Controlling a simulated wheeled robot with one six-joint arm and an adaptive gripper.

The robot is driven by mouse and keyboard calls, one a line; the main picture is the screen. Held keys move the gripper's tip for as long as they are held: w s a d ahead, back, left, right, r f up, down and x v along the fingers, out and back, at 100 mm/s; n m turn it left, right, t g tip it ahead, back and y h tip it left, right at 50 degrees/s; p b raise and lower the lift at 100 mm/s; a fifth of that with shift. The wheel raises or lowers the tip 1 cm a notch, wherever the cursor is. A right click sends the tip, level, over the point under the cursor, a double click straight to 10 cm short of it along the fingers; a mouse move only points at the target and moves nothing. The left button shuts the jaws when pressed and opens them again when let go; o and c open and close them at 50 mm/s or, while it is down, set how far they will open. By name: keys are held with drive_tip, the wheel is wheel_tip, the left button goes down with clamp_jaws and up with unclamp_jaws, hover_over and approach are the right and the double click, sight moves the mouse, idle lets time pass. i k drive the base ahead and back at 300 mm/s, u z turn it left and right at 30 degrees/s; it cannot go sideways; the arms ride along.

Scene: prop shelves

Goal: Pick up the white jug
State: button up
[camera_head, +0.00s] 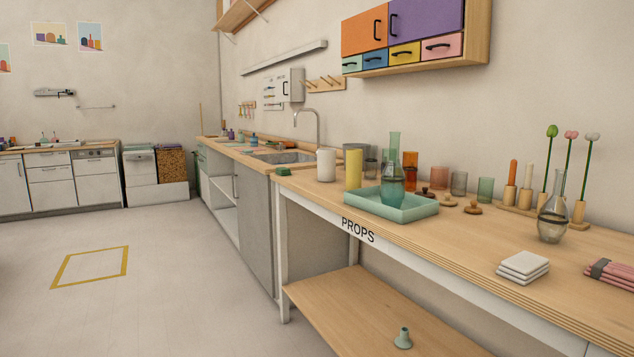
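A plain white upright vessel (326,165) stands near the left end of the wooden props table (470,240). It is the only white jug-like thing I see; no handle or spout can be made out at this size. A yellow cylinder (353,168) stands just to its right, with a small gap or slight overlap in the picture. My gripper is not in view.
A teal tray (415,210) holding a teal glass bottle (391,182) sits right of the yellow cylinder. Coloured glasses, candle holders, a clear flask (552,220) and white folded cloths (522,266) stand farther right. The floor (160,270) left of the table is clear.

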sight(326, 157)
drive_tip(key=u, duration=0.05)
drive_tip(key=i, duration=1.05)
drive_tip(key=u, duration=0.4)
drive_tip(key=i, duration=1.9)
drive_tip(key=u, duration=0.2)
